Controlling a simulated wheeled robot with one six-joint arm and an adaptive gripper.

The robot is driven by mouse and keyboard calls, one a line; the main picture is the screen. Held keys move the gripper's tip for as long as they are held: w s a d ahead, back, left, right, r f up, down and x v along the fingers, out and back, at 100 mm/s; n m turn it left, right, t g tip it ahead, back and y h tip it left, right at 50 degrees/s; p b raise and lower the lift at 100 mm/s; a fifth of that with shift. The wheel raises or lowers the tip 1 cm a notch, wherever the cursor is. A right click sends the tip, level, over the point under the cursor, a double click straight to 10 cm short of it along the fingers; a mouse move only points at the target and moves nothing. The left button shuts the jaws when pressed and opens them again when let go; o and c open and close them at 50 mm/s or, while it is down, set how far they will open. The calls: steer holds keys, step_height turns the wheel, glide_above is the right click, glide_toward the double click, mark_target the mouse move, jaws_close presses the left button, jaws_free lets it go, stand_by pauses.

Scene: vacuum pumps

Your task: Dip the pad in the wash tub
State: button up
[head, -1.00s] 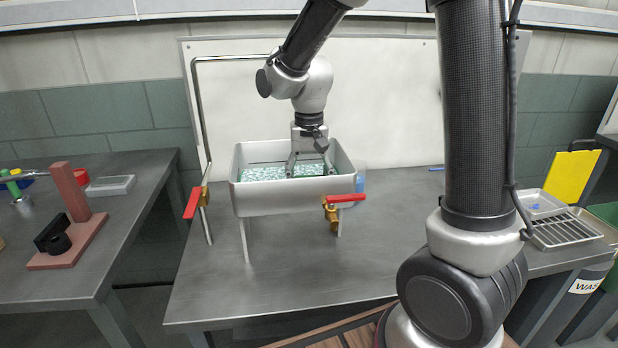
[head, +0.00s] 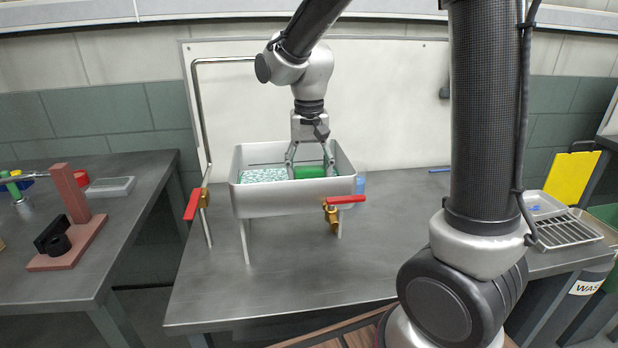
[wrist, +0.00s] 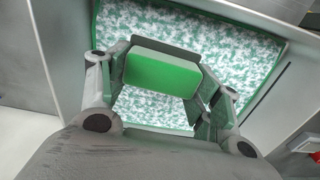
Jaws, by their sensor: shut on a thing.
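The wash tub (head: 290,203) is a light grey basin on legs on the middle table. White and green speckled wash (head: 263,175) shows inside it. My gripper (head: 313,163) points down into the right half of the tub and is shut on the green pad (head: 309,172). In the wrist view the pad (wrist: 162,74) sits between the fingers of my gripper (wrist: 160,80), with the speckled wash (wrist: 235,45) around it. The pad's lower edge is hidden by the tub's front wall in the head view, so I cannot tell whether it touches the wash.
A bent pipe (head: 199,120) rises at the tub's left. Red-handled valves (head: 345,200) (head: 194,204) stand at its front right and left. A wire rack (head: 567,230) and tray lie at the right. The front of the table (head: 265,285) is clear.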

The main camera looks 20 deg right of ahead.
step_height(320, 180, up, 10)
steer(key=shift+r, duration=0.2)
stand_by(0.5)
steer(key=shift+s, duration=0.1)
stand_by(0.8)
